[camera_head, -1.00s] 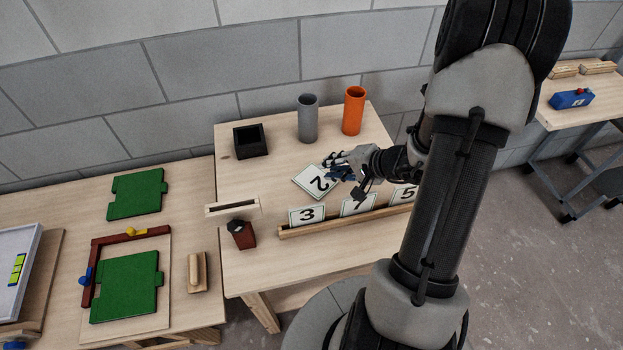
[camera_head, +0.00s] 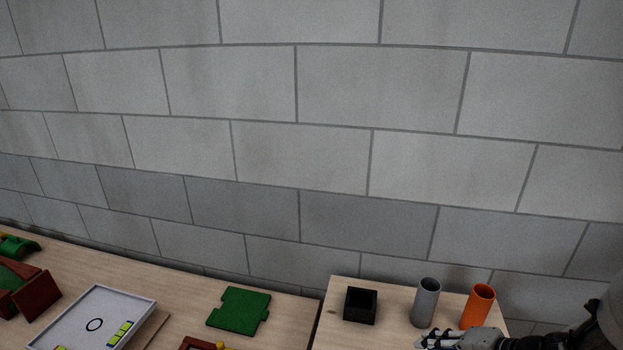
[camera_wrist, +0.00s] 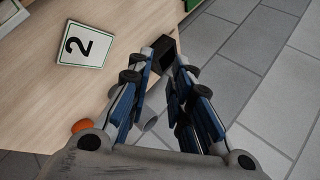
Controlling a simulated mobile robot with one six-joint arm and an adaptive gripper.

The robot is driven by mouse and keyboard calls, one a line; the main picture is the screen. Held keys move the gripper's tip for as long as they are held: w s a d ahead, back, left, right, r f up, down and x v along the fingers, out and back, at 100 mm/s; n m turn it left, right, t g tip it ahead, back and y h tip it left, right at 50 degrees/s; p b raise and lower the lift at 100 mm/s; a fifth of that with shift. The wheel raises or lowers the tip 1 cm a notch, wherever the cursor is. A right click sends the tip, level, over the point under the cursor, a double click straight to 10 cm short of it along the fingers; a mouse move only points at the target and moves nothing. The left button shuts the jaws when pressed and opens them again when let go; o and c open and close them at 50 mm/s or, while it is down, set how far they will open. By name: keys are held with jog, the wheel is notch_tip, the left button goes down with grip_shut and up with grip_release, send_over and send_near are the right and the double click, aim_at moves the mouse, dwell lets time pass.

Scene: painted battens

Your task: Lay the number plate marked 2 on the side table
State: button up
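The number plate marked 2 (camera_wrist: 84,46) is white with a dark edge. In the wrist view it lies flat on the wooden table top (camera_wrist: 50,105), left of my gripper (camera_wrist: 167,62) and apart from it. My gripper's two blue-and-black fingers stand apart with nothing held between them. In the head view only part of my gripper (camera_head: 432,341) shows, at the bottom edge in front of the tubes. The plate is outside the head view.
On the table stand a black open box (camera_head: 360,305), a grey tube (camera_head: 425,303) and an orange tube (camera_head: 478,306). The box (camera_wrist: 154,48) also shows beyond my fingertips. Left is a bench with a green piece (camera_head: 239,310) and a white tray (camera_head: 92,322). A block wall (camera_head: 310,150) stands behind.

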jog(key=s+a+r+n+g, duration=0.2)
jog(key=s+a+r+n, duration=0.25)
jog(key=a, duration=0.25)
jog(key=s+a+r+n+g, duration=0.2)
jog(key=s+a+r+n, duration=0.1)
jog(key=a+r, duration=0.35)
jog(key=s+r+n+h, duration=0.3)
jog(key=s+h, duration=0.2)
jog(key=s, duration=0.5)
jog(key=shift+d+r+t, duration=0.3)
jog(key=shift+r, duration=0.1)
jog(key=shift+s, duration=0.15)
